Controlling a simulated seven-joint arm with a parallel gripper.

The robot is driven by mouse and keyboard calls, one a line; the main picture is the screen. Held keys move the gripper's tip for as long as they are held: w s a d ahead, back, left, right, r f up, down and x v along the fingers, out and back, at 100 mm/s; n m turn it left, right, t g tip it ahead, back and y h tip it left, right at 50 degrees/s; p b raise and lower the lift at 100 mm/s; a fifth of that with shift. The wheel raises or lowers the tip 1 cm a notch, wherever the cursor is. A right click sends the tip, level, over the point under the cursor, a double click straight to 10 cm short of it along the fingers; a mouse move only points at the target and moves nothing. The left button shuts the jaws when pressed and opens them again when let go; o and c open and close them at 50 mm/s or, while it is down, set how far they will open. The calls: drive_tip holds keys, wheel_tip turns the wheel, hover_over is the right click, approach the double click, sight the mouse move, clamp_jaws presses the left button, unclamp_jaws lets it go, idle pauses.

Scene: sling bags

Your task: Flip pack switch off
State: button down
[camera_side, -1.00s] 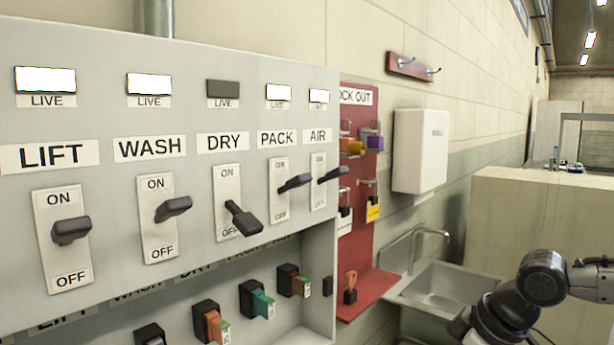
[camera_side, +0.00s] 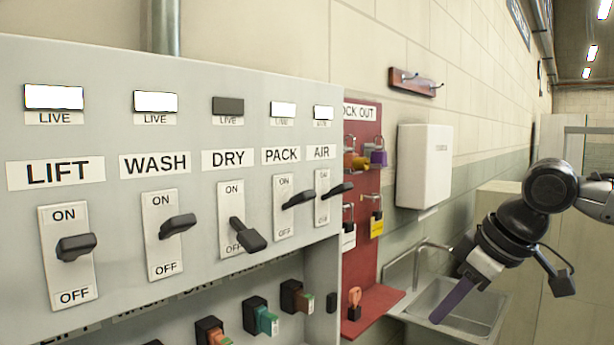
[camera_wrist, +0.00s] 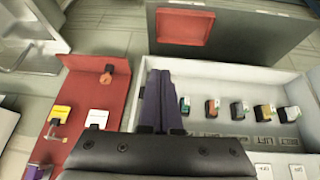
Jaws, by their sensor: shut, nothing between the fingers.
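The PACK switch (camera_side: 298,199) is on the grey panel (camera_side: 130,90) in the side view, between DRY and AIR. Its black lever sticks out in the raised position, like LIFT, WASH and AIR. The white lamp above PACK (camera_side: 283,109) is lit. The DRY lever (camera_side: 248,236) points down and its lamp (camera_side: 228,105) is dark. My gripper (camera_side: 447,305) is shut and empty, right of the panel, in front of the sink and well apart from the switch. The wrist view shows its purple fingers (camera_wrist: 160,75) together. The PACK switch is not recognisable there.
A red lockout board (camera_side: 362,245) with padlocks hangs right of the panel; the wrist view shows it too (camera_wrist: 95,105). A white dispenser (camera_side: 424,165) and a sink (camera_side: 455,305) are beyond. Several coloured plugs (camera_side: 262,317) stick out below the switches.

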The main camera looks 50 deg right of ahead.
drive_tip(key=w+a+r+t, duration=0.1)
drive_tip(key=w+r, duration=0.2)
drive_tip(key=r, duration=0.7)
drive_tip(key=w+a+r+t, duration=0.1)
drive_tip(key=w+a+r, duration=0.15)
drive_tip(key=r, duration=0.65)
drive_tip(key=w+a+r+t, duration=0.15)
drive_tip(key=w+r, duration=0.25)
drive_tip(key=r, duration=0.6)
hover_over(307, 191)
drive_tip(key=w, duration=0.2)
drive_tip(key=shift+n+y, duration=0.3)
drive_tip(key=shift+y, duration=0.1)
drive_tip(key=f, duration=0.6)
drive_tip(key=shift+d+f, duration=0.35)
drive_tip(key=shift+f, duration=0.05)
drive_tip(key=shift+s+f, duration=0.15)
drive_tip(key=shift+f, duration=0.4)
drive_tip(key=shift+s+f, duration=0.15)
drive_tip(key=shift+f, duration=0.35)
drive_tip(key=shift+s+f, duration=0.2)
drive_tip(key=shift+f, duration=0.25)
drive_tip(key=shift+s+f, duration=0.2)
drive_tip(key=shift+f, duration=0.25)
